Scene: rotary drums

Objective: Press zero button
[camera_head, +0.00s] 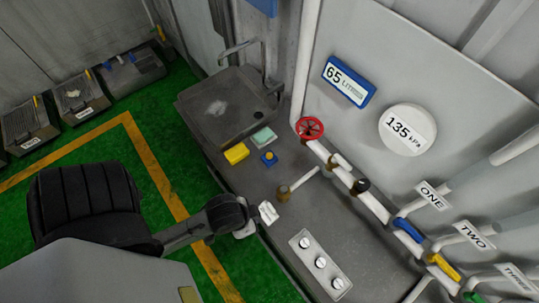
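A plain yellow block (236,153) and a pale green block (263,137) stand close by. My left gripper (267,212) is over the bench's front edge, apart from the button and nearer to me. Its pale fingertips are small, and the gap between them is unclear. I see nothing held in it. My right gripper is out of view.
A red valve wheel (310,128) and white pipes rise behind the button. A plate with several round knobs (320,265) lies to the right of my gripper. Gauges reading 65 and 135 kPa (407,131) are on the wall. Green floor (100,150) is at the left.

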